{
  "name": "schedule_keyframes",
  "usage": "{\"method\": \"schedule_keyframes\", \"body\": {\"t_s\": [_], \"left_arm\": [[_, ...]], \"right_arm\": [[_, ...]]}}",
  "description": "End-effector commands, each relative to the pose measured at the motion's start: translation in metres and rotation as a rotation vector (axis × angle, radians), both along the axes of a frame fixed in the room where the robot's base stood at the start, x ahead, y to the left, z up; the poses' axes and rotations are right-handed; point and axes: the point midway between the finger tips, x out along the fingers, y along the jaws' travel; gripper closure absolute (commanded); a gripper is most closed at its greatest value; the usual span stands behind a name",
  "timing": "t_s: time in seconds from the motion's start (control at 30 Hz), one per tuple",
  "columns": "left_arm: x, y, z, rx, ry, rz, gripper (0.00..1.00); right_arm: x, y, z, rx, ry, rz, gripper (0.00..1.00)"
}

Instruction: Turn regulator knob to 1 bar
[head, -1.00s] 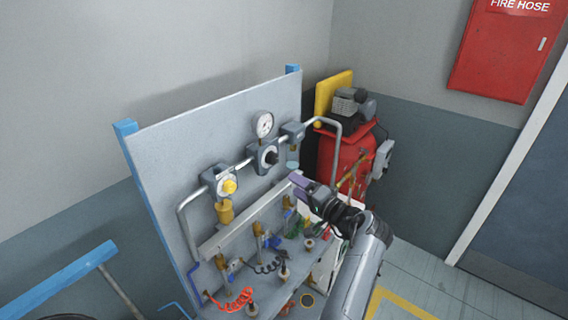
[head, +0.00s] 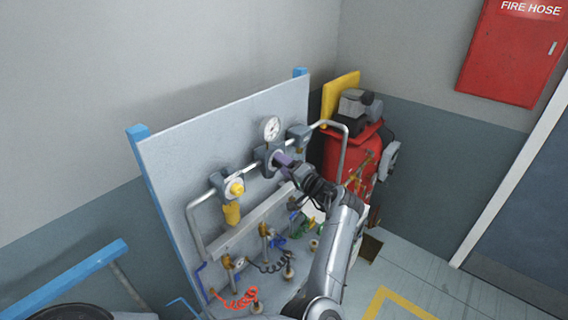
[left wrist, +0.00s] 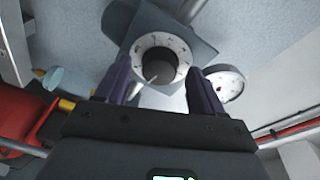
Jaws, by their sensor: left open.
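The regulator (head: 262,154) is a grey block on the upright panel, with a white round pressure gauge (head: 272,127) above it. In the left wrist view its dark knob (left wrist: 158,68) stands inside a white marked dial ring, with a pale pointer line. The gauge (left wrist: 226,82) shows there to the right, its reading too small to tell. My left gripper (head: 284,162) is right in front of the regulator and hides the knob in the head view. Its purple fingers (left wrist: 160,82) are open, one on each side of the knob, with gaps visible. My right gripper is not in view.
A unit with a yellow knob (head: 236,188) is to the left on the same pipe, and a smaller grey unit (head: 298,134) to the right. Below are brass valves and coiled hoses (head: 238,300). A red compressor (head: 345,150) stands behind the panel at right.

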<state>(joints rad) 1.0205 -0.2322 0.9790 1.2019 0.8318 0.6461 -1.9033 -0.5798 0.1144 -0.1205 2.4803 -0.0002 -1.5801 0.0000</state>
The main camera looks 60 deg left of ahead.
Motion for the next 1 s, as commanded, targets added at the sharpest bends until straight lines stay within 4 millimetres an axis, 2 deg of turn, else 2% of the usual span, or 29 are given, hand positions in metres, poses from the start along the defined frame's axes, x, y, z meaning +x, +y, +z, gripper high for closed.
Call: {"method": "schedule_keyframes", "body": {"t_s": [0.37, 0.73, 1.0], "left_arm": [[-0.0008, 0.0048, 0.0001, 0.001, -0.001, -0.001, 0.32], [-0.0007, 0.0046, 0.0001, 0.000, 0.000, 0.000, 0.87], [-0.0009, 0.0046, -0.0014, 0.008, -0.023, 0.001, 0.88]], "right_arm": [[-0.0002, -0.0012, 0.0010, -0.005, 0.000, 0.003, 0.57], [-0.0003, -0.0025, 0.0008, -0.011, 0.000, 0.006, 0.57], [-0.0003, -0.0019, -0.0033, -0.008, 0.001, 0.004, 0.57]]}}
